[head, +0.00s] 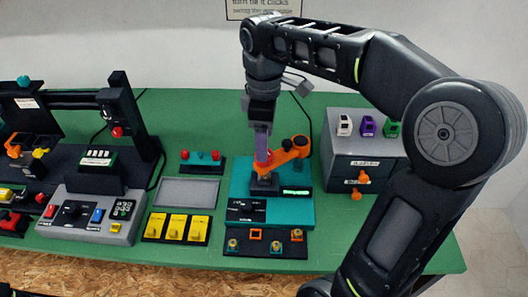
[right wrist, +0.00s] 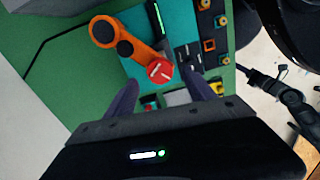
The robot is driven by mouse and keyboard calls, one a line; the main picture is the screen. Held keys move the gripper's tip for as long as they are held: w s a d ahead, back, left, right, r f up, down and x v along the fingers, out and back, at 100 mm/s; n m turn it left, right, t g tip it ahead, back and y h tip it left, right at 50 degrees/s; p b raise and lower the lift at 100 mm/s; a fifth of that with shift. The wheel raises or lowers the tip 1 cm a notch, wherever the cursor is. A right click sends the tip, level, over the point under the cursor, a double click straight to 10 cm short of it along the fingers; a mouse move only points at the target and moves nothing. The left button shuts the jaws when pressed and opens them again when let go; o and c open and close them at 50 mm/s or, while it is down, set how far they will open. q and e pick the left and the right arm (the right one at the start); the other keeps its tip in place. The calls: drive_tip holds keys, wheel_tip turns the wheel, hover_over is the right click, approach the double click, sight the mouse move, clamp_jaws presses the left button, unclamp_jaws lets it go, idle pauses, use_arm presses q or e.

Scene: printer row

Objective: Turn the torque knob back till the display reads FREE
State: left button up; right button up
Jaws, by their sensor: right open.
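The teal torque station (head: 240,178) stands right of the middle of the bench, with an orange jointed arm (head: 290,152) over it. The red knob (right wrist: 160,71) with a white mark shows at the end of the orange arm in the right wrist view; the head view hides it behind my gripper. A small display (head: 296,191) has green lit characters, too small to read. My right gripper (head: 262,158) points down at the knob. In the right wrist view its purple fingers (right wrist: 163,82) are apart, one on each side of the knob; contact cannot be told. My left gripper is out of view.
A dark drawer unit (head: 362,145) with small coloured blocks on top stands at the right. A dark strip (head: 265,245) with several fittings lies in front of the station. Yellow switches (head: 176,227) and a grey control box (head: 92,213) are to the left.

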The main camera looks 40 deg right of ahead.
drive_tip(key=shift+f, duration=1.9)
drive_tip(key=c, duration=1.4)
